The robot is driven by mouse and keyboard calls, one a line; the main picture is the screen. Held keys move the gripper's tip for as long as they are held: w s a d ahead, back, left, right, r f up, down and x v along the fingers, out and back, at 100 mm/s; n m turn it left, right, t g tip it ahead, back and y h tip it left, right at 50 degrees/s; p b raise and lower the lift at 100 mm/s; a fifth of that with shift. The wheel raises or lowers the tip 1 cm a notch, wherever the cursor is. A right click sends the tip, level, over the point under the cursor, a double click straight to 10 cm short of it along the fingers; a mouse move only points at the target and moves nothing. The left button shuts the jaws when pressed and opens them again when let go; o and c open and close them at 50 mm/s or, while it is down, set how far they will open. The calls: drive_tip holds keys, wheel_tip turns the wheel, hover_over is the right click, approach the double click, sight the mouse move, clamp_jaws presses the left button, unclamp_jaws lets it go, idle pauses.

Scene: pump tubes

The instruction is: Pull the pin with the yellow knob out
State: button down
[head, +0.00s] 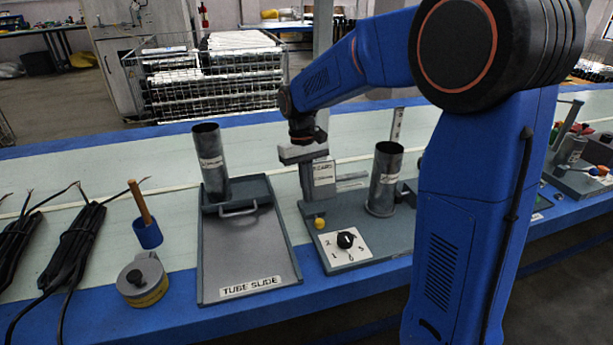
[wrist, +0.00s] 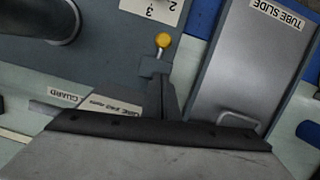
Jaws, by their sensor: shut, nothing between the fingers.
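The yellow knob (head: 320,222) sits low at the front left edge of the grey pump base (head: 375,249). In the wrist view the yellow knob (wrist: 163,40) tops a thin silver pin (wrist: 159,53) that enters a grey block (wrist: 153,67). My gripper (head: 306,190) hangs above and behind the knob, pointing down. In the wrist view my gripper (wrist: 165,95) is shut and empty, apart from the knob and seen below it. Whether its tips touch the block is unclear.
A dial plate (head: 345,241) lies right of the knob. An upright metal tube (head: 384,180) stands on the base. The tube slide tray (head: 246,262), with its handle and another tube (head: 210,164), stands to the left. A labelled guard part (head: 324,173) is close behind my gripper.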

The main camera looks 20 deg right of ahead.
sight(318, 220)
drive_tip(key=shift+s+d+f, duration=0.1)
drive_tip(key=shift+s+f, duration=0.25)
drive_tip(key=shift+s, duration=0.25)
drive_tip(key=shift+s+d+f, duration=0.1)
drive_tip(key=shift+s+f, duration=0.25)
drive_tip(key=shift+s, duration=0.3)
drive_tip(key=shift+s+d+f, duration=0.1)
drive_tip(key=shift+s+f, duration=0.25)
drive_tip(key=shift+s, duration=0.25)
drive_tip(key=shift+s, duration=0.1)
drive_tip(key=shift+s+f, duration=0.15)
drive_tip(key=shift+s, duration=1)
